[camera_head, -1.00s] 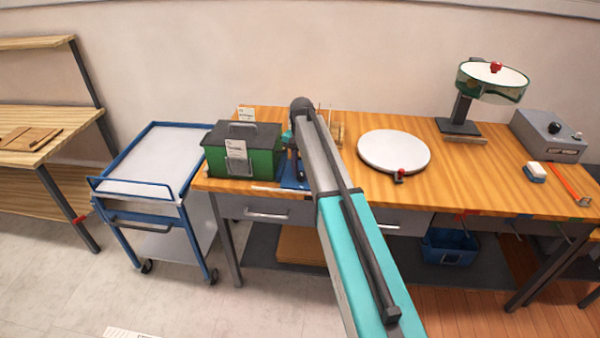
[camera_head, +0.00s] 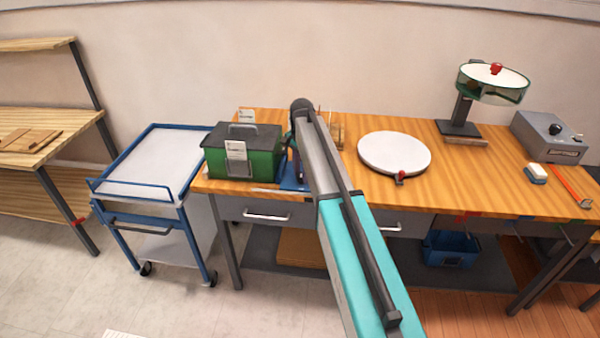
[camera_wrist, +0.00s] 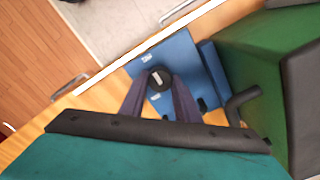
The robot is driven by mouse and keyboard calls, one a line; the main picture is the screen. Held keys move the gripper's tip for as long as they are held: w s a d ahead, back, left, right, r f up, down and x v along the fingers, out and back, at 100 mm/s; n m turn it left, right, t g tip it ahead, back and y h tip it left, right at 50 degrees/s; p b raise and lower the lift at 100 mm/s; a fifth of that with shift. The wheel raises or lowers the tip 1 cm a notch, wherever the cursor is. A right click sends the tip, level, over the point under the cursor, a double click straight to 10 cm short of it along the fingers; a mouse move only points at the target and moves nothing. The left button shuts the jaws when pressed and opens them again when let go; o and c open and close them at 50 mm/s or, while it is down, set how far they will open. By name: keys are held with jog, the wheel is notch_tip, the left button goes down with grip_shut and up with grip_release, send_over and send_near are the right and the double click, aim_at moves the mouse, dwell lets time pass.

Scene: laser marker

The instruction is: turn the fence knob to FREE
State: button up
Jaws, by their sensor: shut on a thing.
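My gripper (camera_wrist: 160,92) shows in the wrist view with its two dark fingers closed on a round black knob (camera_wrist: 159,79) that has a pale mark on its top. The knob sits on a blue fixture (camera_wrist: 178,60) on the wooden bench. In the head view my arm hides the knob and most of the blue fixture (camera_head: 292,182); only a part of the fixture shows beside the arm. The label by the knob is too small to read, so I cannot tell which position it points to.
A green box with a dark lid (camera_head: 243,152) stands close beside the blue fixture; its green side (camera_wrist: 255,95) fills the right of the wrist view. A white round plate (camera_head: 394,152) lies on the bench to the right. A blue cart (camera_head: 165,165) stands left of the bench.

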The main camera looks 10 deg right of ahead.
aim_at(301, 174)
jog(key=o, duration=1)
jog(key=shift+w+r, duration=0.1)
jog(key=shift+o, duration=0.2)
notch_tip(301, 174, up, 14)
jog(key=b, duration=0.3)
